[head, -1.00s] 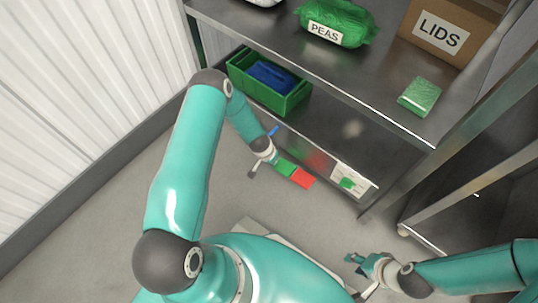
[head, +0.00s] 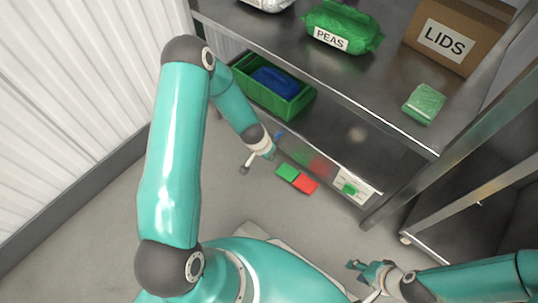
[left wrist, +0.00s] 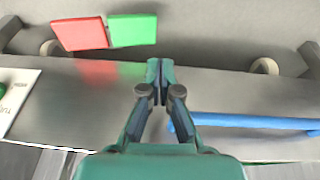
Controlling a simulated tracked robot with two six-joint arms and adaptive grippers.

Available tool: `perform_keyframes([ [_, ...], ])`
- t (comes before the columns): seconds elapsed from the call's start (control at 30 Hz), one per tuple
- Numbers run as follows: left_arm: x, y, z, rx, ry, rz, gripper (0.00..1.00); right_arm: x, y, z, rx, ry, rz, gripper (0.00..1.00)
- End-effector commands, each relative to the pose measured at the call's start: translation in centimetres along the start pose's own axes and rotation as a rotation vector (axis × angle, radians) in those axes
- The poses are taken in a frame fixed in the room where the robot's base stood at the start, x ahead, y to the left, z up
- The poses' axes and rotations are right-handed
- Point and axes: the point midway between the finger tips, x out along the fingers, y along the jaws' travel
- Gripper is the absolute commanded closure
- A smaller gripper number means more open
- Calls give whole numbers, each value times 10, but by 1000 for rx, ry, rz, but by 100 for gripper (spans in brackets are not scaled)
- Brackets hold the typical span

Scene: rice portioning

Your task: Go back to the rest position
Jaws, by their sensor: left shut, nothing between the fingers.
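My left gripper (head: 270,155) hangs in front of the lower steel shelf. In the left wrist view its fingertips (left wrist: 160,72) are together with nothing between them. A joined red and green panel (head: 297,179) sits at the shelf's front edge, just to the right of and below the left gripper, apart from it. It also shows in the left wrist view (left wrist: 105,32), ahead of the fingertips. My right gripper (head: 358,268) is low, near the bottom of the head view, away from the shelf. It looks empty, but its finger gap is too small to tell.
A green crate (head: 238,78) holding something blue stands left on the lower shelf. A blue bar (left wrist: 245,122) lies near the left gripper. A white card (head: 368,190) is at the shelf edge. A peas bag (head: 345,22), lids box (head: 455,35) and green packet (head: 425,103) sit above.

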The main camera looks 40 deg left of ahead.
Motion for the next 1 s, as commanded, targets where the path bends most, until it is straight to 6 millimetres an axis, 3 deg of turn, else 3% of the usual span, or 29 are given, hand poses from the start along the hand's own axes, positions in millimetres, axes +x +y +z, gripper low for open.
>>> perform_keyframes([
  [0.33,0,4,-3,11,4,3,100,0,0,0,0,0,0,60],
  [0.47,-3,37,-4,81,-5,37,100,0,0,0,0,0,0,60],
  [0.57,-9,80,19,197,-43,96,100,0,0,0,0,0,0,60],
  [0.73,-34,152,88,198,-138,212,100,0,0,0,0,0,0,60],
  [0.9,-53,178,127,38,-206,265,100,0,0,0,0,0,0,60],
  [1.0,-60,185,139,-72,-232,279,100,0,0,0,0,0,0,60],
])
